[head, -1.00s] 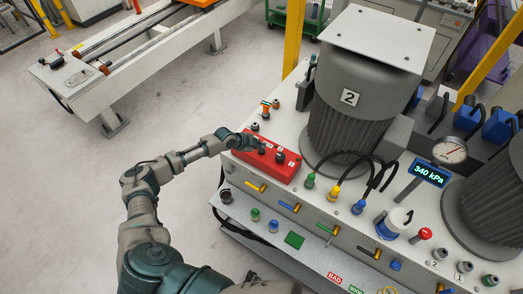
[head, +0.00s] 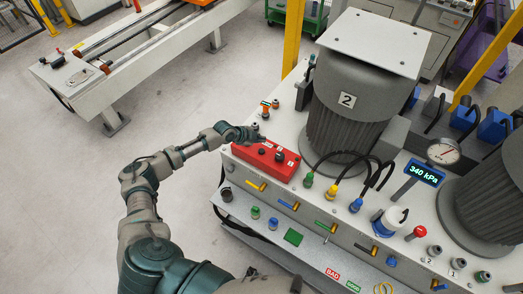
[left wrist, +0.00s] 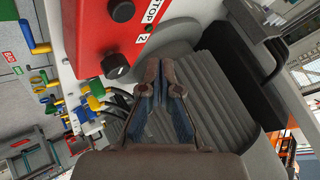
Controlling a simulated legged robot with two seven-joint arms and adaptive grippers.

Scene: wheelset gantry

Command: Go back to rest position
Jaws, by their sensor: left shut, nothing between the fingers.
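My left gripper (head: 258,136) is over the back edge of the red control box (head: 265,156) on the hydraulic bench, shut and empty. In the left wrist view my left gripper (left wrist: 166,82) has its fingers together in front of the grey ribbed motor (left wrist: 215,100). The red box (left wrist: 115,30) shows there at the top, with a black knob and a "STOP" label, apart from the fingers. My right gripper is not in view.
The motor marked 2 (head: 350,90) stands just right of the red box. A gauge (head: 443,151) and a display reading 340 kPa (head: 425,172) stand further right. A yellow post (head: 292,40) rises behind. Open floor (head: 60,190) lies to the left.

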